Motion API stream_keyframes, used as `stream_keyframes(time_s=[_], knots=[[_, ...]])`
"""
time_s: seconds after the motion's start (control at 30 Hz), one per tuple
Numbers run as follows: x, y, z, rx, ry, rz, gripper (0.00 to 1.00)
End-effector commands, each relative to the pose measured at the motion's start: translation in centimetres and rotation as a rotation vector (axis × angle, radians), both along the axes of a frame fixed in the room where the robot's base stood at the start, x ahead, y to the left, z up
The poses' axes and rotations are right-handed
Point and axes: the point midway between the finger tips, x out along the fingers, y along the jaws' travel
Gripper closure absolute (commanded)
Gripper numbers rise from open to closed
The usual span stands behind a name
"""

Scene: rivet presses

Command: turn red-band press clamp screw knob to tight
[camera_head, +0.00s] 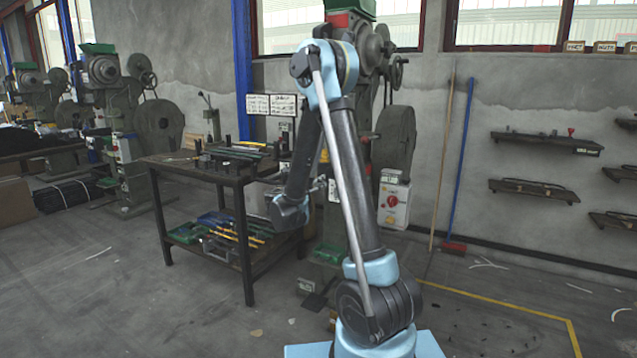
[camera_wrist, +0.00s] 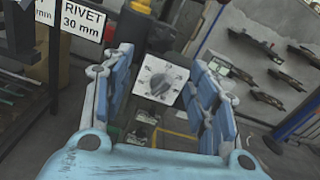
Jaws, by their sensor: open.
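The red-band press (camera_head: 340,19) stands behind my arm in the head view, with its red band near the top. My arm hides much of its front. In the wrist view, a dark round knob (camera_wrist: 158,82) sits on a white square plate with marks around it. I cannot read its setting, and I take it to be the clamp screw knob. My gripper (camera_wrist: 160,62) is open, with one blue finger on each side of the view. The knob shows in the gap between the fingers, and nothing is held. I cannot tell how far off the knob is.
A workbench (camera_head: 190,174) with tools stands left of my arm. A white control box with a red knob (camera_head: 392,202) is on the press's right. A "RIVET 30 mm" sign (camera_wrist: 83,20) is at the wrist view's upper left. Shelves (camera_head: 545,143) line the right wall.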

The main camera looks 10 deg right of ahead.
Motion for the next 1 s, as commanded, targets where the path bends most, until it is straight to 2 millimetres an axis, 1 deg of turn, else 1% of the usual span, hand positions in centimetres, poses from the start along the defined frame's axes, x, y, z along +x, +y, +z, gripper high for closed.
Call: stream_keyframes(time_s=[0.03,0.1,0.2,0.27,0.33,0.53,1.0], knots=[[-0.9,0.8,0.1,-0.012,0.008,0.004,0.46],[-2.2,1.6,0.1,-0.028,0.020,0.003,0.46],[-3.3,2.2,0.2,-0.046,0.032,0.001,0.46],[-3.5,2.2,0.2,-0.051,0.035,-0.001,0.46],[-3.2,2.0,0.2,-0.053,0.036,-0.003,0.46],[-1.1,0.4,0.2,-0.052,0.037,-0.005,0.46],[5.6,-4.5,0.2,-0.052,0.037,-0.005,0.46]])
